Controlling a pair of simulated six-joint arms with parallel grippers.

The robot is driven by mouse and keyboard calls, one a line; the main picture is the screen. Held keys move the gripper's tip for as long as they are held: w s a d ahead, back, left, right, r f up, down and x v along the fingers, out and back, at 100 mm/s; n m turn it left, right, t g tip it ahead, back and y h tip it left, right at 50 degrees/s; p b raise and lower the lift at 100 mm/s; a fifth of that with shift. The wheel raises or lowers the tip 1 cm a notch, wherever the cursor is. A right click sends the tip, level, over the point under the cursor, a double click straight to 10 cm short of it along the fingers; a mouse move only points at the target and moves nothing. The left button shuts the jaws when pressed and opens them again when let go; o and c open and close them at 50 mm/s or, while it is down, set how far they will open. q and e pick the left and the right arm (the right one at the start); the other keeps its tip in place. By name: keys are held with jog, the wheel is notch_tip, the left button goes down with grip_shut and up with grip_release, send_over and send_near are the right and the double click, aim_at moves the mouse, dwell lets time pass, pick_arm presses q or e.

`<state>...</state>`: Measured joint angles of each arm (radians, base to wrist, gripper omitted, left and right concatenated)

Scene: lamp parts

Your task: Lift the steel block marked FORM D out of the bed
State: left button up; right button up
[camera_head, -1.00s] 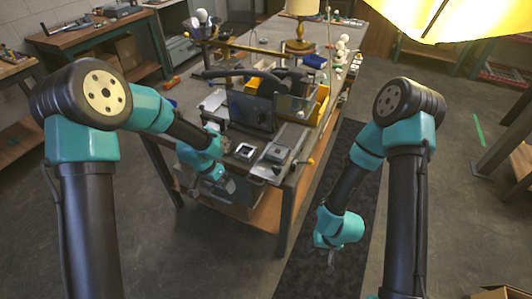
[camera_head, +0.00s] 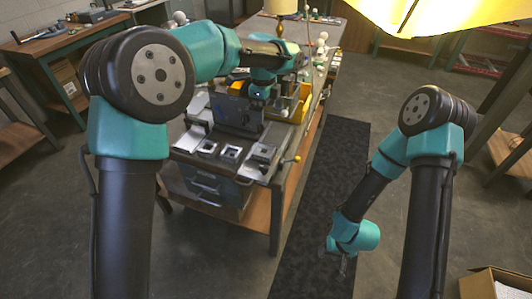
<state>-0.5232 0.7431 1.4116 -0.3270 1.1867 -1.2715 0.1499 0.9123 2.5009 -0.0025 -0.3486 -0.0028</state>
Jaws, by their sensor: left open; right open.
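Several small square steel pieces sit along the near end of the workbench: one at the left (camera_head: 208,147), one with a pale frame in the middle (camera_head: 230,153) and one on a grey plate at the right (camera_head: 263,152). Their markings are too small to read, so I cannot tell which is FORM D or which is its bed. My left gripper (camera_head: 259,95) is over the dark upright machine behind these pieces, open, its fingers mostly hidden. My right gripper (camera_head: 343,266) hangs open and empty, low over the dark floor mat, away from the bench.
The dark machine panel (camera_head: 237,112) stands upright behind the small pieces, with a yellow bin (camera_head: 304,96) to its right. A lamp stands farther back. A large yellow shade (camera_head: 420,15) hangs at the top right. An open carton (camera_head: 495,283) is at the bottom right.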

pick_arm(q)
send_over(263, 150)
notch_tip(263, 150, down, 12)
jog(key=shift+d+f, duration=0.15)
dwell(0.3)
jog(key=shift+s+f, duration=0.1)
jog(key=shift+f, duration=2.5)
jog(key=c, duration=1.3)
jog(key=shift+o, duration=0.2)
jog(key=shift+r, duration=0.15)
